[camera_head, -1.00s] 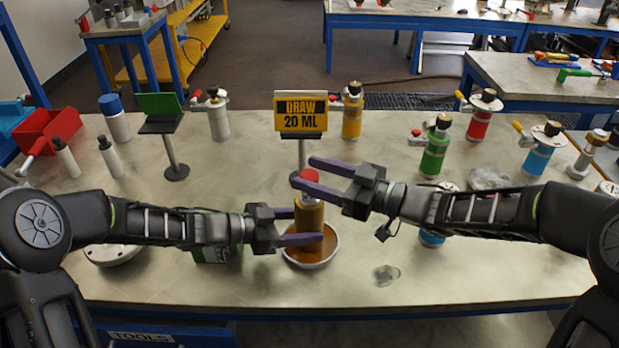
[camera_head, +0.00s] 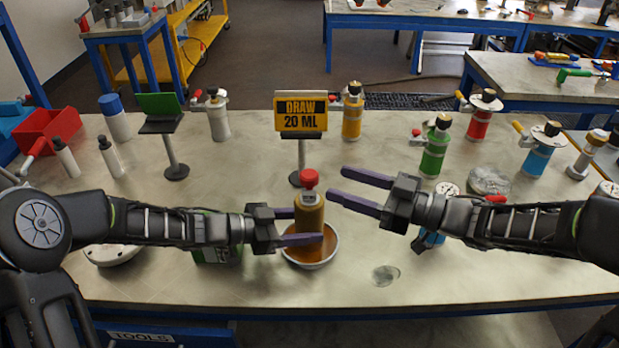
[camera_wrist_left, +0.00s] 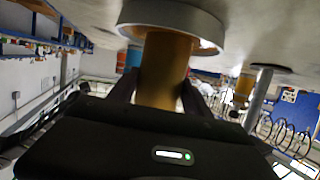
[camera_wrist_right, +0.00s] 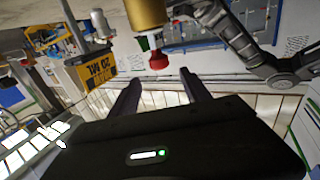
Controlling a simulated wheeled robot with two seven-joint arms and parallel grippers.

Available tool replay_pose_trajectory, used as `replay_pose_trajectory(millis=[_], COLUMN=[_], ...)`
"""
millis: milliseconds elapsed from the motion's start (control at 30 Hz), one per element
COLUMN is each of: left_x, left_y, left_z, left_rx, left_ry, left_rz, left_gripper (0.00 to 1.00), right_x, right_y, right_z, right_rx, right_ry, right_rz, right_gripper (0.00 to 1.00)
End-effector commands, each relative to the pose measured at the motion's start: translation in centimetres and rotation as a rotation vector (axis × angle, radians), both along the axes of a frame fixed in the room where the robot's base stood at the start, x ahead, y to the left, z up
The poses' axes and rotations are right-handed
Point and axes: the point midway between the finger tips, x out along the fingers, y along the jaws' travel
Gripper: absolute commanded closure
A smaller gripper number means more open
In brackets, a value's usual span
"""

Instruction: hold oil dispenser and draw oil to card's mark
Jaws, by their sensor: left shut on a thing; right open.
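The oil dispenser (camera_head: 310,213) is an amber-brown cylinder with a red knob on top. It stands upright in a shallow round dish (camera_head: 327,258) at the table's front middle. My left gripper (camera_head: 322,226) is shut on the dispenser's body from the left; the left wrist view shows the fingers on both sides of the amber body (camera_wrist_left: 168,70). My right gripper (camera_head: 338,185) is open and empty, to the right of the dispenser and apart from it. In the right wrist view the red knob (camera_wrist_right: 158,60) shows beyond the fingers. The card (camera_head: 301,115) reads "DRAW 20 ML" and stands behind the dispenser.
Yellow (camera_head: 352,117), green (camera_head: 435,150) and blue (camera_head: 540,155) flanged vessels stand behind and to the right. A red bin (camera_head: 48,130) and white bottles are at the left. A small clear disc (camera_head: 385,275) lies at the front. A green card stand (camera_head: 160,115) stands at back left.

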Motion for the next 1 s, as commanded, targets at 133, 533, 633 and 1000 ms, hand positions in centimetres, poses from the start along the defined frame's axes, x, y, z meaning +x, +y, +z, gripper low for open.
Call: replay_pose_trajectory(millis=[133, 533, 633, 1000], left_x=[0.0, 0.0, 0.0, 0.0], left_y=[0.1, 0.1, 0.0, 0.0], left_z=[-0.1, -0.1, -0.1, -0.1], left_rx=[0.002, 0.002, 0.002, 0.001], left_ry=[0.001, 0.001, 0.001, 0.001], left_rz=[0.001, 0.001, 0.001, 0.0], left_gripper=[0.75, 0.75, 0.75, 0.28], right_x=[-1.4, -3.1, -3.1, -3.1], right_y=[-3.0, -6.3, -6.3, -6.3], right_z=[0.0, 0.0, 0.0, 0.0], right_rx=[0.0, 0.0, 0.0, 0.0], right_ry=[0.0, 0.0, 0.0, 0.0], right_rz=[-0.004, 0.001, 0.001, 0.001], right_gripper=[0.45, 0.45, 0.45, 0.45])
